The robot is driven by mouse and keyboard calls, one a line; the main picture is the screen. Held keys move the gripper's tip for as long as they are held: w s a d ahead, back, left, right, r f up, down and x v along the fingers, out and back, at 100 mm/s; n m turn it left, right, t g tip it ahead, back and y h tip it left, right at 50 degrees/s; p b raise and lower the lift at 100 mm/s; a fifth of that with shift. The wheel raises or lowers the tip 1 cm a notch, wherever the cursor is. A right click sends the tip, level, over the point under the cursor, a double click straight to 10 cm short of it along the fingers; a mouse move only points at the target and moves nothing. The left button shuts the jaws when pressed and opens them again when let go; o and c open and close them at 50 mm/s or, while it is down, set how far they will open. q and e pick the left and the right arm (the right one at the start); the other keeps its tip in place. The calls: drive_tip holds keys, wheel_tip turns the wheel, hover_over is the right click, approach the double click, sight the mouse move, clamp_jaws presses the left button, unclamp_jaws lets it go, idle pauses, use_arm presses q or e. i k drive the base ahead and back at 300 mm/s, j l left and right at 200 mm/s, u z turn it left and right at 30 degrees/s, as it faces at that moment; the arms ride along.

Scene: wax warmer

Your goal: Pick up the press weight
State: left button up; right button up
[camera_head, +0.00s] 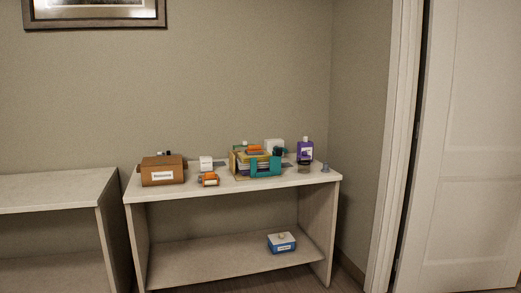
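I cannot tell for certain which object is the press weight. A small grey-blue piece (325,168) with a narrow top stands alone at the right end of the shelf unit's top (225,190). A small orange and dark object (209,179) lies near the front edge, left of the middle. Neither of my grippers shows in this view.
On the same top are a brown labelled box (162,171), a white block (206,163), a teal organizer (266,169) and a purple bottle (305,150). A blue and white box (281,242) sits on the lower shelf. Another unit (55,191) stands left, a door (465,150) right.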

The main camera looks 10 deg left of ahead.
sight(255, 149)
drive_tip(key=i, duration=0.6)
drive_tip(key=i+z, duration=0.15)
drive_tip(key=i, duration=1)
drive_tip(key=i+j+z, duration=0.15)
drive_tip(key=i, duration=1.05)
drive_tip(key=i+j+z, duration=0.15)
drive_tip(key=i, duration=0.4)
